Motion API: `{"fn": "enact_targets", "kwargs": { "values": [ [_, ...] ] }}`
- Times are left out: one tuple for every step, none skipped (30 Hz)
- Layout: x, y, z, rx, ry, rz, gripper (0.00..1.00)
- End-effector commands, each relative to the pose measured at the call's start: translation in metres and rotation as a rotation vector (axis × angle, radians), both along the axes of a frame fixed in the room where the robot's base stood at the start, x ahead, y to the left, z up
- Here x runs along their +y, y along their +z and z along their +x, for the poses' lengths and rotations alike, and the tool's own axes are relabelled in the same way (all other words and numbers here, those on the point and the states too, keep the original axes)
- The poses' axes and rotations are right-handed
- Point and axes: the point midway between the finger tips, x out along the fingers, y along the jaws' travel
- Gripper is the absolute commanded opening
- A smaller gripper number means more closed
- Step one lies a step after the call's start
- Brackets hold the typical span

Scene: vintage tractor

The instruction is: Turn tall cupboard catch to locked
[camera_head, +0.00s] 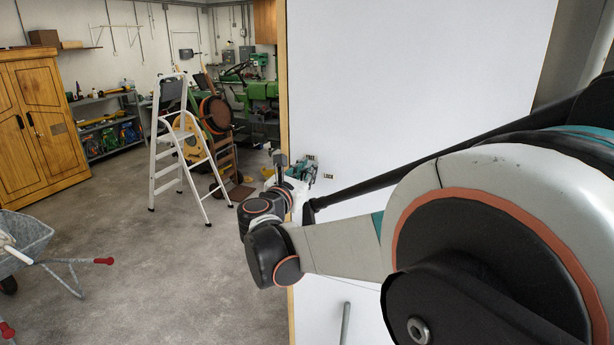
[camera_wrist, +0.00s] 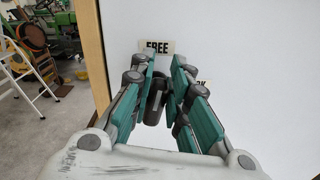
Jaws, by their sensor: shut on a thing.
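The tall cupboard shows as a large white panel (camera_head: 420,90) with a pale wooden edge on its left; it also fills much of the wrist view (camera_wrist: 240,60). A "FREE" label (camera_wrist: 157,47) is on it above the catch, and a second label (camera_wrist: 203,83), mostly hidden by a finger, lies to the right. The dark grey catch (camera_wrist: 155,103) sits between the teal-padded fingers. My gripper (camera_wrist: 163,70) is shut on this catch. In the head view my gripper (camera_head: 300,170) is at the panel's left part, and the catch is hidden. I cannot tell the catch's exact angle.
A white stepladder (camera_head: 178,150) stands on the open grey floor to the left. A wooden cupboard (camera_head: 40,125), a wheelbarrow (camera_head: 22,240) and a green machine (camera_head: 255,90) are farther away. A grey upright bar (camera_head: 345,322) shows low before the panel.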

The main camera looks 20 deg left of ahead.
Motion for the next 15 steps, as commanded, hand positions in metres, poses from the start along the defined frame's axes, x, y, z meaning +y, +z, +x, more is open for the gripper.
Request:
{"fn": "enact_targets", "kwargs": {
  "values": [
    [-0.001, -0.003, 0.000, -0.003, 0.000, 0.038, 0.00],
    [-0.002, -0.003, 0.000, -0.005, 0.000, 0.064, 0.00],
    [-0.003, -0.004, 0.000, -0.008, 0.000, 0.100, 0.00],
    [-0.003, -0.004, 0.000, -0.010, 0.000, 0.128, 0.00],
    [-0.004, -0.004, 0.000, -0.013, 0.000, 0.156, 0.00],
    [-0.005, -0.004, 0.000, -0.016, 0.000, 0.194, 0.00],
    [-0.006, -0.005, 0.000, -0.018, 0.000, 0.223, 0.00],
    [-0.006, -0.005, 0.000, -0.020, 0.000, 0.251, 0.00],
    [-0.007, -0.005, 0.000, -0.023, 0.000, 0.289, 0.00],
    [-0.008, -0.005, 0.000, -0.026, 0.000, 0.318, 0.00],
    [-0.008, -0.006, 0.000, -0.028, 0.000, 0.347, 0.00],
    [-0.009, -0.006, -0.001, -0.031, -0.001, 0.384, 0.00],
    [-0.010, -0.007, -0.001, -0.033, -0.001, 0.413, 0.00],
    [-0.011, -0.007, -0.001, -0.035, -0.001, 0.442, 0.00],
    [-0.011, -0.008, -0.001, -0.038, -0.001, 0.478, 0.00]
  ]
}}
